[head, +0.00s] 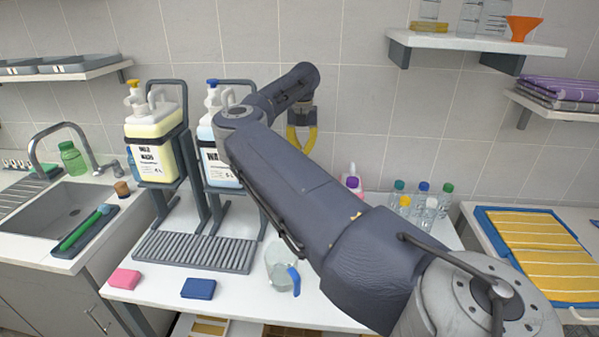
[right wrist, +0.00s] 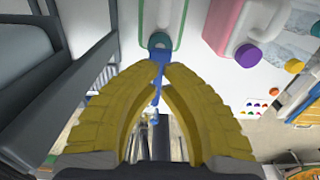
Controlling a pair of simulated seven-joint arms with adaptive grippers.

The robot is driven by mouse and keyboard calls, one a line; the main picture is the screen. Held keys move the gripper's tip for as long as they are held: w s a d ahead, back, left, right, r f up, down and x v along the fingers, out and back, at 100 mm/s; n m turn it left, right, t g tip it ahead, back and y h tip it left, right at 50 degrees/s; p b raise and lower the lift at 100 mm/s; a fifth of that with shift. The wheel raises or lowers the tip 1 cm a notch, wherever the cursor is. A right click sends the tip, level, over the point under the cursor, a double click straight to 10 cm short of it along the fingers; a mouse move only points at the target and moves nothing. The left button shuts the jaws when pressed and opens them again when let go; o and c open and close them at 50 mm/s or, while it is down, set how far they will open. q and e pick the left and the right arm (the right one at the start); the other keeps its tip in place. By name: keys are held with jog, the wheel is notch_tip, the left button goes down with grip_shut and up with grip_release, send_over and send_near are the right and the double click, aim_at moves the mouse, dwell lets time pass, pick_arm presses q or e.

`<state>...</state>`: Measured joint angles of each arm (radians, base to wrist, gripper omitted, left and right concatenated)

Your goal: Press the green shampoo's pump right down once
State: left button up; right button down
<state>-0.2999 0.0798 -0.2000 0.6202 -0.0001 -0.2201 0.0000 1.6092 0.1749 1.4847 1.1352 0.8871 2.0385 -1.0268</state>
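My right gripper (head: 302,146) has yellow fingers and points down in front of the wall, right of the blue canister. In the right wrist view its fingertips (right wrist: 164,68) are drawn together, with no object clearly held. A clear or white container with a green outline (right wrist: 180,20) shows beyond the tips. A blue part (right wrist: 160,56) shows at and between the tips; I cannot tell whether they touch it. I cannot make out a green shampoo canister or its pump in the head view, where my right arm covers the middle. My left gripper is not in view.
A yellow canister (head: 150,150) and a blue-labelled canister (head: 212,158) with pumps stand in dark racks at left. A drip grille (head: 195,252), pink sponge (head: 124,279), blue sponge (head: 198,289) and blue-handled jug (head: 280,265) lie in front. A purple-capped bottle (right wrist: 228,25) is nearby.

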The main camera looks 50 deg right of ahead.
jog(key=shift+r, duration=2.7)
